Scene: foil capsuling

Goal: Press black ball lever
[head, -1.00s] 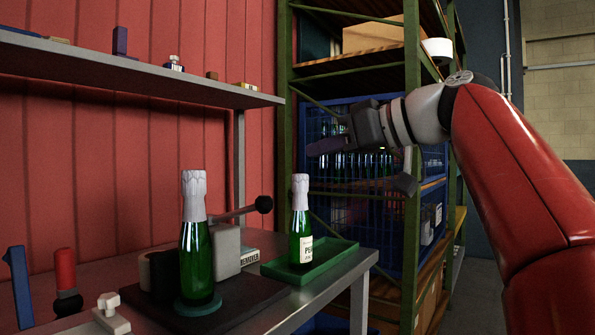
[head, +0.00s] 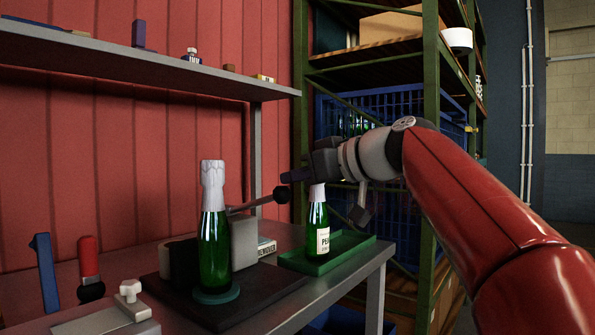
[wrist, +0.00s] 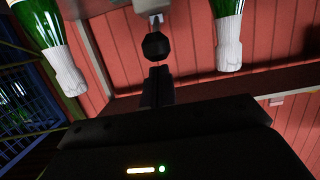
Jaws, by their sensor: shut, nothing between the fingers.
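The lever's black ball (head: 281,195) sits at the end of a thin grey rod, which runs left to the grey block (head: 244,243) of the bench device. My gripper (head: 290,177) is shut and empty, its fingertips just above and slightly right of the ball in the head view. In the wrist view the ball (wrist: 157,46) is straight ahead of my shut fingertips (wrist: 158,72), with a small gap showing. A green bottle (head: 214,250) with a white foil top stands upright on the device's round pad (head: 216,297).
Another foil-topped bottle (head: 317,225) stands in a green tray (head: 345,246), close below my gripper. A grey shelf (head: 150,72) hangs above the bench. Red-handled and blue tools (head: 45,270) are at left. A green rack (head: 425,110) with blue crates stands behind.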

